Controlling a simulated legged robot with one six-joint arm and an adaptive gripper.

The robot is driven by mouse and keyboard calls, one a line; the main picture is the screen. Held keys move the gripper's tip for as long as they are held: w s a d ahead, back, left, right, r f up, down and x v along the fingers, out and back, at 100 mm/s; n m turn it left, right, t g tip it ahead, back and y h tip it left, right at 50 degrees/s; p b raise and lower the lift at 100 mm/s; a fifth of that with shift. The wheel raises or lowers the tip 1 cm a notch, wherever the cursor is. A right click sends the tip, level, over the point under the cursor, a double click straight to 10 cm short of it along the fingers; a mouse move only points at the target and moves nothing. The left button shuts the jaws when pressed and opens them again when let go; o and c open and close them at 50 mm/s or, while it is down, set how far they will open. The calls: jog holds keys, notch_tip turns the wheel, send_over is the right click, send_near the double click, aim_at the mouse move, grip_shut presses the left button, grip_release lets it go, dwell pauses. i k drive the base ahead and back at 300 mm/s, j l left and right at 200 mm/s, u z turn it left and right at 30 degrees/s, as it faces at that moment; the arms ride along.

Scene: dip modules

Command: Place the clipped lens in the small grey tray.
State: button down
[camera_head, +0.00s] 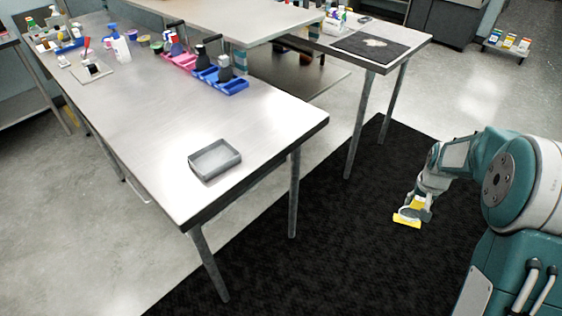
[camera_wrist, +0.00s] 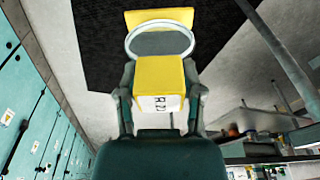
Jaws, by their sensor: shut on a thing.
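The small grey tray (camera_head: 215,159) stands empty on the near end of the long metal table (camera_head: 150,130). The clipped lens, with yellow parts, is held by my gripper (camera_head: 414,212) above the black floor mat, to the right of the table. In the wrist view my gripper (camera_wrist: 160,100) is shut on the yellow block (camera_wrist: 157,78) of the lens, which bears a white label. A round lens ring (camera_wrist: 160,40) and a yellow plate (camera_wrist: 160,17) show beyond the block. My gripper is well apart from the tray.
Blue bins (camera_head: 222,82) and red bins with bottles stand farther back on the table. A second table (camera_head: 400,45) with a dark mat (camera_head: 372,46) stands behind. The tabletop around the tray is clear.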

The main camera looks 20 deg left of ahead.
aim_at(214, 160)
jog(key=i+l+u, duration=0.1)
jog(key=u, duration=1.25)
jog(key=l, duration=0.1)
